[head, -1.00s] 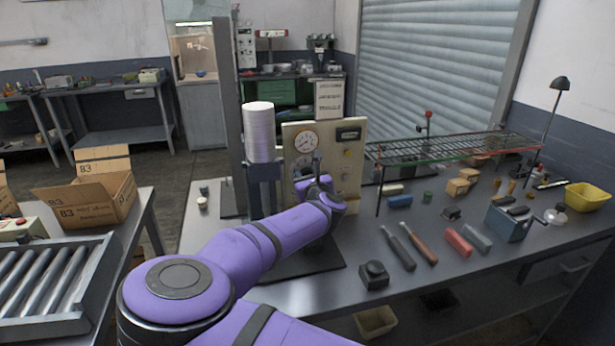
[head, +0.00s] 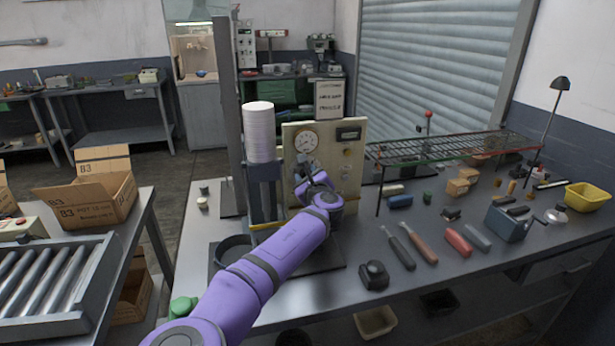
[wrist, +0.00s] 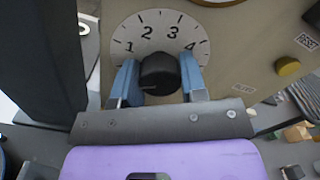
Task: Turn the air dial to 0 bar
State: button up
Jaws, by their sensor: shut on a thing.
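The air dial shows in the wrist view as a black knob (wrist: 160,74) in front of a pale round scale (wrist: 160,27) marked 1, 2, 3 and 4. The knob's pointer mark cannot be made out. No 0 can be seen on the visible part of the scale. My gripper (wrist: 160,84) has its blue fingers on both sides of the knob and is shut on it. In the head view my gripper (head: 303,178) is at the lower left of the cream panel (head: 346,172), and it hides the dial there.
A round gauge (head: 306,140) is above the dial on the panel. A stack of white discs (head: 259,135) stands close at the left. A wire rack (head: 455,148) and several tools lie to the right on the bench.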

jog(key=shift+f, duration=0.1)
jog(key=o, duration=0.9)
jog(key=shift+s, duration=0.1)
jog(key=v, duration=1)
jog(key=shift+s+d, duration=0.1)
jog(key=shift+s, duration=0.2)
jog(key=shift+d, duration=0.1)
